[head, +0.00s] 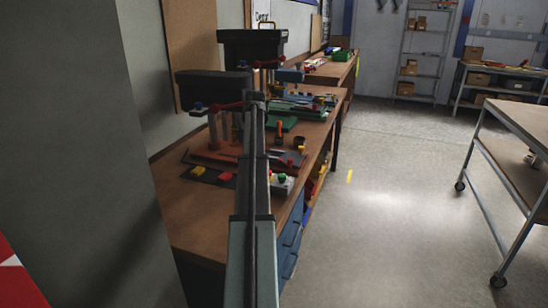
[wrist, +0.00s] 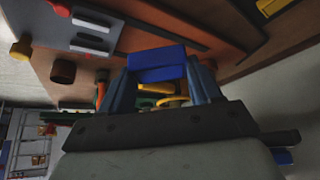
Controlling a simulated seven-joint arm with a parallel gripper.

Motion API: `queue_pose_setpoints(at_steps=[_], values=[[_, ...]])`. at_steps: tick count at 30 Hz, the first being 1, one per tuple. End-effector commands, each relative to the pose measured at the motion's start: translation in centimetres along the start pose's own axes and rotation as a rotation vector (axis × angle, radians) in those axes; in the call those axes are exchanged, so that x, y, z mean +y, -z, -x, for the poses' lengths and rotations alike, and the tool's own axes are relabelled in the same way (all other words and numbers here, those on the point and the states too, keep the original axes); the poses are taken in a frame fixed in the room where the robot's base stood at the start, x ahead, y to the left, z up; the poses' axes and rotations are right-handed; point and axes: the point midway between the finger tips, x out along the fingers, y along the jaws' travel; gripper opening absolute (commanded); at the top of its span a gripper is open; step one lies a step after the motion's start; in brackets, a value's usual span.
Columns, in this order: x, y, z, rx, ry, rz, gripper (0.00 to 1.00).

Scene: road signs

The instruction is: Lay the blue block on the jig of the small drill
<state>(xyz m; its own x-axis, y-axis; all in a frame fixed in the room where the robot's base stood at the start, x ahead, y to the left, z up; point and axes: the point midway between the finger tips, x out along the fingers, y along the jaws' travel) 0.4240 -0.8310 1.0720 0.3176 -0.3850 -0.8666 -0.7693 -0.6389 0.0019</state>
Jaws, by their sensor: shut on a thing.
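My gripper (wrist: 160,74) is shut on the blue block (wrist: 157,60) in the wrist view, with a finger at each side of it. The block is held in the air, with an orange surface (wrist: 200,22) behind it. In the head view my own arm hides the gripper and the block. Two drills stand on the bench: a nearer one (head: 212,79) over an orange base (head: 208,156), and a farther one (head: 253,45) near green parts. The nearer looks smaller, but I cannot be sure. I cannot make out the jig; my arm covers part of that area.
The wooden bench (head: 186,212) runs along the left wall. Yellow and red pieces (head: 226,178) lie on a dark mat at its near end. A grey box (head: 283,186) with coloured buttons sits by the front edge.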

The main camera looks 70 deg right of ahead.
Motion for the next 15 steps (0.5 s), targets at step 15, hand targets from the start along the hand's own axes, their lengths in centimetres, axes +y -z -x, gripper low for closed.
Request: queue_pose_setpoints(at_steps=[15], values=[[10.3, 3.1, -1.5, -0.001, -0.292, -0.507, 0.29]])
